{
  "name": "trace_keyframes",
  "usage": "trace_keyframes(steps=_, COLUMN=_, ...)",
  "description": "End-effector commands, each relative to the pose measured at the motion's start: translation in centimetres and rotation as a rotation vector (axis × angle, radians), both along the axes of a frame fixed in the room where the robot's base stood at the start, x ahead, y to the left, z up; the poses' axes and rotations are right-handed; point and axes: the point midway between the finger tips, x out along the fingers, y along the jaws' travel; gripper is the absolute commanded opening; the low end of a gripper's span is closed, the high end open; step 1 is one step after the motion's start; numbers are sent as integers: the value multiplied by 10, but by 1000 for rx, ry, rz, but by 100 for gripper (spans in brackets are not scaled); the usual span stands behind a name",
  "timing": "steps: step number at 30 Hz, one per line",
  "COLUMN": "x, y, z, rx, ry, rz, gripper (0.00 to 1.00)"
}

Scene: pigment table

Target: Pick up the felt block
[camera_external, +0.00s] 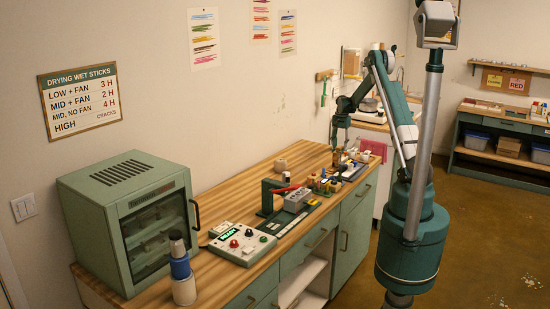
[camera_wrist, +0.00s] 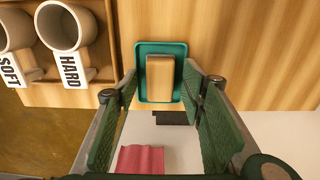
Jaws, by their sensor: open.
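My gripper (camera_wrist: 159,77) is open and empty, with one green finger to the left of the block and one to the right in the picture. The block shows between the fingertips. I cannot tell how high the fingers are above it. In the external view my gripper (camera_external: 336,145) points down over the far end of the wooden bench (camera_external: 225,201). The block cannot be made out there.
Cups labelled HARD (camera_wrist: 66,27) and SOFT (camera_wrist: 14,30) stand in a wooden holder left of the tray. A pink cloth (camera_wrist: 141,159) is at the bottom of the wrist view. Bare wood (camera_wrist: 260,50) lies right of the tray. A green drying cabinet (camera_external: 130,220) stands at the near end.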

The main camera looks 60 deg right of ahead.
Motion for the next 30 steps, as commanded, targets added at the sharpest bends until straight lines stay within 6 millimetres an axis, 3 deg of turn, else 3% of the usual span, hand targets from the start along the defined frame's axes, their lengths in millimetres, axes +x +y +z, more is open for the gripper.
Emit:
trace_keyframes(steps=15, x=0, y=0, z=0, rx=0, ry=0, rz=0, gripper=40)
trace_keyframes(steps=22, x=0, y=0, z=0, rx=0, ry=0, rz=0, gripper=11)
trace_keyframes(steps=30, x=0, y=0, z=0, rx=0, ry=0, rz=0, gripper=11)
